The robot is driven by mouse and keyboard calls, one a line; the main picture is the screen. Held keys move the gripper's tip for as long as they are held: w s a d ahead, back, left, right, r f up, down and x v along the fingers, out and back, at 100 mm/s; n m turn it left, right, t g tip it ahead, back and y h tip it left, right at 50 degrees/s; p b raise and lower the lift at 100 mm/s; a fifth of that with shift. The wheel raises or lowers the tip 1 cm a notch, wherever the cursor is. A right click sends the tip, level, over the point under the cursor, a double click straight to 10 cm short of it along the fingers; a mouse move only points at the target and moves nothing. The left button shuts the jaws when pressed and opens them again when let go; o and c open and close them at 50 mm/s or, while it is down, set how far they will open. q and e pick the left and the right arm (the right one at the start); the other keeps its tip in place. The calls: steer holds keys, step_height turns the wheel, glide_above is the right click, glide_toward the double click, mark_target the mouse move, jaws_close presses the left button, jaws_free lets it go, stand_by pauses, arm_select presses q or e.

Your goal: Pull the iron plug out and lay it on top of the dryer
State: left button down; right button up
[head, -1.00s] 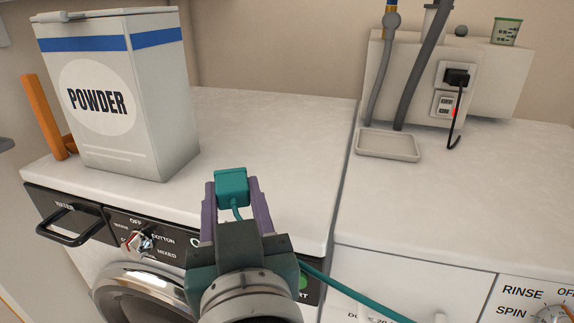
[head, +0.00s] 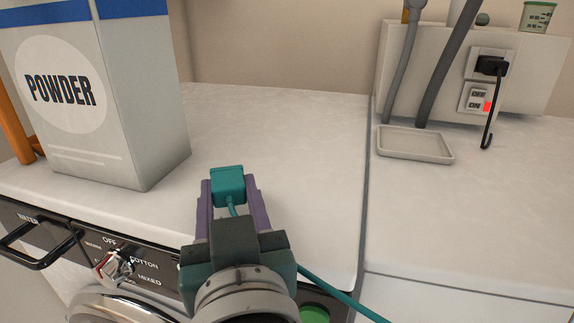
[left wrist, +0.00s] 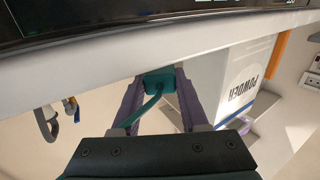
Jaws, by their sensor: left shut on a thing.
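My left gripper (head: 230,192) is shut on the teal iron plug (head: 228,184), which has a teal cord trailing down to the right. In the head view the plug appears over the front part of the left machine's white top (head: 275,135), the dryer by its dial with COTTON and MIXED. In the left wrist view the plug (left wrist: 158,80) sits between the purple fingers, close to the machine's front edge. I cannot tell whether it touches the top. My right gripper is not in view.
A POWDER box (head: 140,110) stands on the left of the top, with an orange object (head: 15,130) behind it. A shallow tray (head: 415,145) lies on the right machine. A black plug (head: 491,66) is in the wall unit. The middle of the left top is clear.

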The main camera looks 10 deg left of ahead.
arm_select(q)
steer(key=shift+f+b, duration=0.3)
steer(key=shift+f, duration=0.2)
steer(key=shift+f+b, duration=0.35)
steer(key=shift+f, duration=0.3)
steer(key=shift+c, duration=1.7)
jaws_free()
